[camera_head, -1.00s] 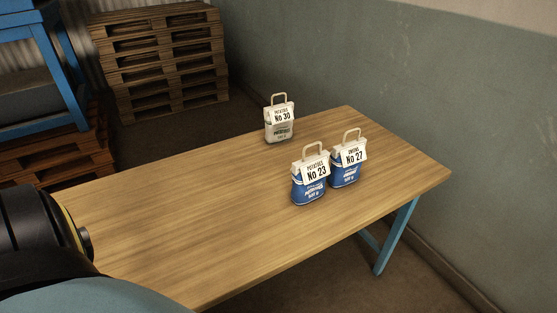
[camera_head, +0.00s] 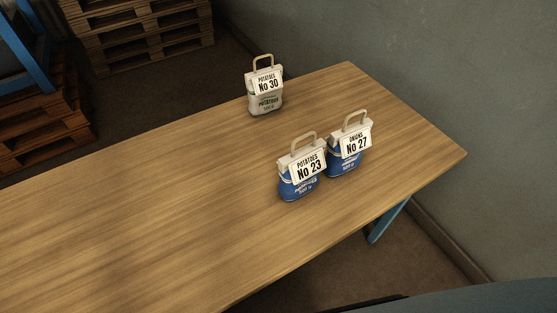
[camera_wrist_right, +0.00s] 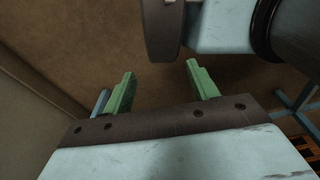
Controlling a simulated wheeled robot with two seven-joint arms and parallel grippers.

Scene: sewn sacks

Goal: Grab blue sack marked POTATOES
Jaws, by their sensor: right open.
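The blue sack marked POTATOES No 23 (camera_head: 299,185) stands upright on the wooden table, with a white tag and a tan loop handle on top. Just right of it and slightly behind stands a blue sack marked ONIONS No 27 (camera_head: 344,161). A pale sack marked POTATOES No 30 (camera_head: 266,103) stands farther back, near the table's far edge. My right gripper (camera_wrist_right: 158,85) shows in the right wrist view with its two green fingers apart and nothing between them, above brown floor. My left gripper is not in view.
The wooden table (camera_head: 150,200) is bare to the left and front of the sacks. A grey wall (camera_head: 430,90) runs along the right. Stacked pallets (camera_head: 140,30) and a blue rack (camera_head: 20,45) stand behind on the left.

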